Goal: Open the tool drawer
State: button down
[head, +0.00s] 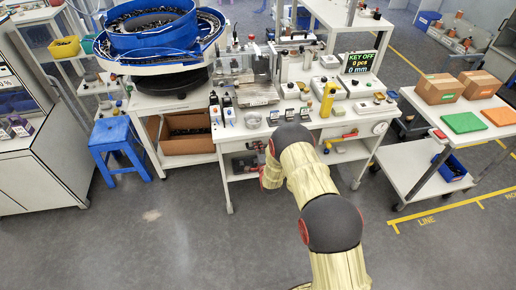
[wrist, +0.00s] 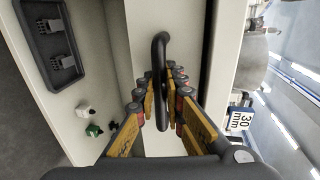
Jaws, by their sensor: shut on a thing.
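In the wrist view, a dark bar handle (wrist: 160,45) stands out from a pale drawer front (wrist: 188,25). My gripper (wrist: 162,88) has one finger on each side of the handle and is shut on it. The handle's upper and lower ends show past the fingers. Whether the drawer front is flush or slightly out cannot be told. In the head view, my arm reaches to the front of the white workbench (head: 290,130), and it hides the gripper, handle and drawer front.
A dark tray with grey connectors (wrist: 55,45) and small green and white parts (wrist: 92,130) lie beside the drawer front. A blue stool (head: 115,140) stands left of the bench. A cart with cartons (head: 440,88) is at right. The floor in front is clear.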

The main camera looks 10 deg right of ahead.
jog(key=shift+s+f, duration=0.1)
jog(key=f+p+v, duration=0.1)
jog(key=f+v, duration=0.1)
jog(key=v, duration=0.7)
jog(key=f+p+v, duration=0.1)
jog(key=f+v, duration=0.1)
jog(key=v, duration=0.8)
jog(key=shift+s, duration=0.5)
jog(key=c, duration=2.2)
grip_release()
jog(key=v, duration=1.2)
